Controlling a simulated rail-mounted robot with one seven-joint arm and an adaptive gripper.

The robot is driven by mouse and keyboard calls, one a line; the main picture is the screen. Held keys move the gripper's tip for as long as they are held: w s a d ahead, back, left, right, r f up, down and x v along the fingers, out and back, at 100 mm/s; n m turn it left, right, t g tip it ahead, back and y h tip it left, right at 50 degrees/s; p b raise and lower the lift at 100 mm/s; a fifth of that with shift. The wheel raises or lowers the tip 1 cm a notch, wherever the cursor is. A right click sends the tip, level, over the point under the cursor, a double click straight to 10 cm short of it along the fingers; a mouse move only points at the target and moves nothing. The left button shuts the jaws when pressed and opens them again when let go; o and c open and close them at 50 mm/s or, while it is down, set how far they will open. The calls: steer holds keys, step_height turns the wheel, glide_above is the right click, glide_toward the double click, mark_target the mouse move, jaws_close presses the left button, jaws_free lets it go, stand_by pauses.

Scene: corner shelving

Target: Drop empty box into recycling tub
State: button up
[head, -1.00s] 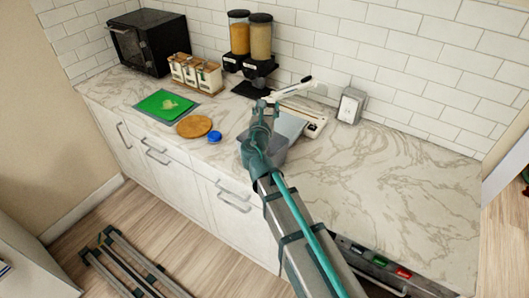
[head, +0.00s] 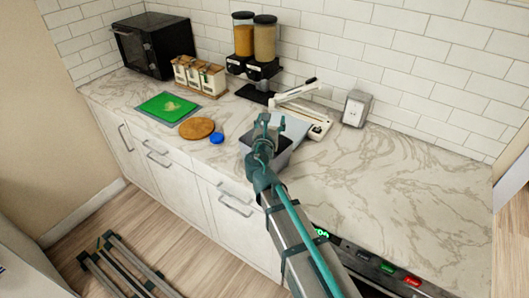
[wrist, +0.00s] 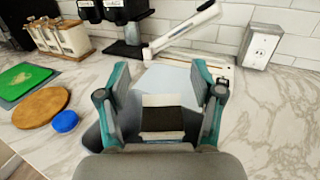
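My gripper (head: 270,121) is above a dark grey tub (head: 284,159) on the counter, its two fingers spread apart. In the wrist view, my gripper (wrist: 160,85) is open with nothing pinched between the fingers. A small box-like thing (wrist: 162,119) with pale ends and a dark middle shows between and beyond the fingers, apart from both. It appears to lie in or over the grey tub, whose wall (wrist: 92,137) shows at left; its exact depth is hard to tell. My gripper and arm hide much of the tub in the head view.
A pale blue sheet (wrist: 168,78) and a white lever device (head: 318,127) are behind the tub. A blue lid (head: 217,138), round wooden board (head: 197,128) and green mat (head: 166,106) lie left. A grey box (head: 355,108) stands at right. The right counter is clear.

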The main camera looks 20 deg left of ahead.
steer(key=shift+o, duration=0.5)
steer(key=s+d, duration=0.2)
steer(key=s, duration=1)
steer(key=shift+w, duration=0.1)
